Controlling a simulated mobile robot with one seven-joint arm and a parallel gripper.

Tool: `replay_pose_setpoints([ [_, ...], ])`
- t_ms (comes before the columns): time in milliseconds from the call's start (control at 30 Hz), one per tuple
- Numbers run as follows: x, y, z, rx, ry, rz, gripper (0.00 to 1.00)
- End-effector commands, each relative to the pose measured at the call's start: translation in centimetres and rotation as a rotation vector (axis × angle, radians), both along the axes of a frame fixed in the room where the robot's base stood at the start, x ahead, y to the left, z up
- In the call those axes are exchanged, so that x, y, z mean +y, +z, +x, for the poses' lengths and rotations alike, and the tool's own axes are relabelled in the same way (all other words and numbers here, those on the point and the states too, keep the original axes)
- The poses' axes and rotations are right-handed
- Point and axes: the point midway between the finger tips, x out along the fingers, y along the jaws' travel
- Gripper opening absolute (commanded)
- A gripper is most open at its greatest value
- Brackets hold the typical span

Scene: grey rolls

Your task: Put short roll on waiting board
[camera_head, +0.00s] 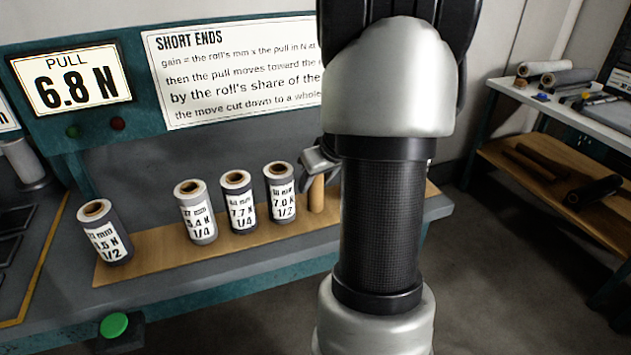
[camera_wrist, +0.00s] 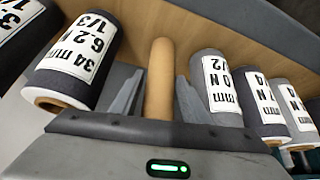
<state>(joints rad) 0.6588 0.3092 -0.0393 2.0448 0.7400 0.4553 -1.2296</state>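A board (camera_head: 160,262) runs along the bench and bears several grey rolls with white labels. The left roll (camera_head: 105,232) stands apart; its label reads about .5 N, 1/2. Closer together stand rolls marked 5.4 N 1/4 (camera_head: 195,212), 7.7 N 1/4 (camera_head: 238,202) and 7.0 N 1/2 (camera_head: 280,192). A bare tan upright (camera_head: 317,196) stands beside them. My gripper (camera_head: 318,160) is at it, with one finger each side in the wrist view (camera_wrist: 160,95); I cannot tell whether they touch it. A roll marked 34 mm, 6.2 N, 1/3 (camera_wrist: 78,62) also shows there. Which roll is short is unclear.
A display (camera_head: 75,78) reads PULL 6.8 N, beside a SHORT ENDS sign (camera_head: 235,70). A green button (camera_head: 114,325) is at the bench front. A side table (camera_head: 570,110) with rolls stands right. My arm hides the board's right part. The board is bare between the left roll and the group.

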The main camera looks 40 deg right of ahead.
Motion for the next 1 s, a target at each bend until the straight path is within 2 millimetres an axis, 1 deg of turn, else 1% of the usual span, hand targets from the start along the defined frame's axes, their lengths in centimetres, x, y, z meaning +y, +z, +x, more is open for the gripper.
replay_pose_setpoints([
  [333,0.0,0.1,0.0,0.0,0.0,0.0,0.51],
  [467,0.0,0.9,-0.2,-0.001,0.0,-0.001,0.51],
  [567,0.0,2.5,-1.1,-0.002,-0.001,-0.003,0.51],
  [800,0.3,7.2,-3.7,-0.003,-0.001,-0.003,0.51],
  [900,0.4,8.7,-4.6,-0.002,0.0,-0.002,0.51],
  [1000,0.4,9.8,-5.3,-0.001,-0.001,-0.002,0.51],
])
